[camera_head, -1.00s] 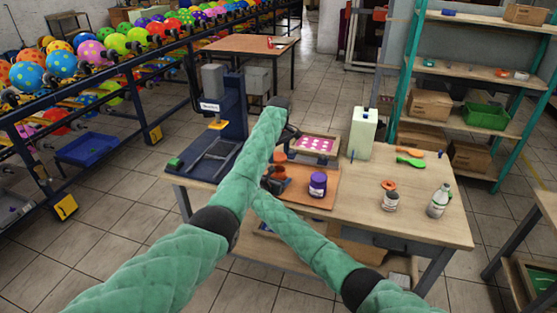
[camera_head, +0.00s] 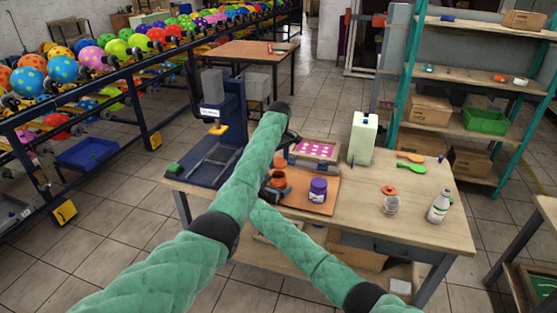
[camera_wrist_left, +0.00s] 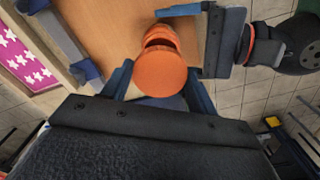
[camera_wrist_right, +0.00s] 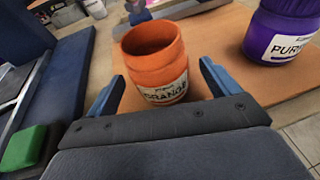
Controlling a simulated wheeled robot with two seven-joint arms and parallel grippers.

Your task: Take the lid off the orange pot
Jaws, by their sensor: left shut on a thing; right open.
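The orange pot (camera_head: 278,179) stands on the brown board, its dark opening uncovered. In the right wrist view the pot (camera_wrist_right: 156,62) is upright, with a label reading ORANGE. Its orange lid (camera_wrist_left: 160,75) is in my left gripper (camera_wrist_left: 160,88), apart from the pot and above it. In the head view my left gripper (camera_head: 285,148) is just behind and above the pot. My right gripper (camera_wrist_right: 160,92) is open, its fingers on either side of the pot's lower part with gaps showing. In the head view the right gripper (camera_head: 268,192) is partly hidden by my left arm.
A purple pot (camera_head: 317,190) stands right of the orange pot on the board (camera_head: 328,206). A blue press (camera_head: 225,130) is at the left, a pink patterned frame (camera_head: 314,150) behind. A jar (camera_head: 391,206) and bottle (camera_head: 439,207) stand at the right. The front right tabletop is free.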

